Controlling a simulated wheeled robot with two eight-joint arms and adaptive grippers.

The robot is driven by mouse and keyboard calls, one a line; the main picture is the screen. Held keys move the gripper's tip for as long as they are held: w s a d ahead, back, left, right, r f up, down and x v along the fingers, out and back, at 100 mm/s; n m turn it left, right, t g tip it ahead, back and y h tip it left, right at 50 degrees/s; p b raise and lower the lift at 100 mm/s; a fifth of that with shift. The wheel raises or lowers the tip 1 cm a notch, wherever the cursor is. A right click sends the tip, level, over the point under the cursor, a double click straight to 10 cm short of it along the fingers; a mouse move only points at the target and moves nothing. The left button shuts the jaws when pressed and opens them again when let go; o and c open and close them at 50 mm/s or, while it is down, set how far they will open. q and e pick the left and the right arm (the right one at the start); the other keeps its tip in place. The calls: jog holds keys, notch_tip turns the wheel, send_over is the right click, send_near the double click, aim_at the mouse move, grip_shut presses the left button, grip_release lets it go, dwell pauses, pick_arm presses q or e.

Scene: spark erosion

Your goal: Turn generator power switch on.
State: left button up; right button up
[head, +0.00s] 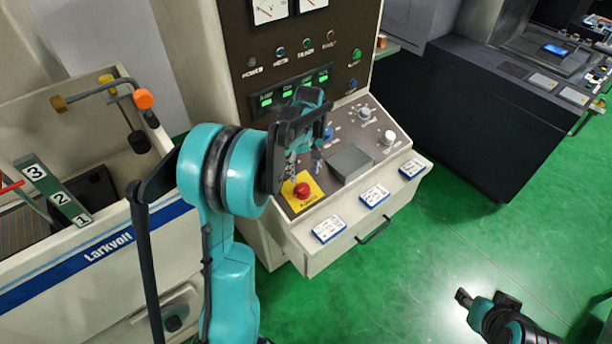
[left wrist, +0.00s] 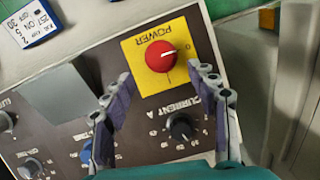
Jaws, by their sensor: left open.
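The generator power switch is a red rotary knob (head: 302,189) on a yellow plate, on the sloping panel of the brown-fronted cabinet. In the left wrist view, the red knob (left wrist: 160,56) sits on the yellow plate marked POWER (left wrist: 138,73). Its white mark points right, toward the 0; an I mark is below it in that picture. My left gripper (head: 304,162) is open above the panel, just behind the knob in the head view. In the left wrist view its open fingers (left wrist: 164,75) stand either side below the knob, apart from it. My right gripper (head: 465,298) is low at right, its jaw state unclear.
A grey box (head: 351,164) and several knobs share the panel; the black CURRENT knob (left wrist: 183,127) is near the left fingers. Blue-edged labels (head: 330,228) lie along the front ledge. A white Larkvolt tank (head: 165,240) stands left. Green floor (head: 400,270) is clear in front.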

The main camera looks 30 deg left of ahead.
aim_at(303, 187)
pick_arm(q)
jog(key=f, duration=0.7)
jog(key=shift+s+b, duration=0.2)
jog(key=shift+b, duration=0.2)
jog(key=c, duration=1.2)
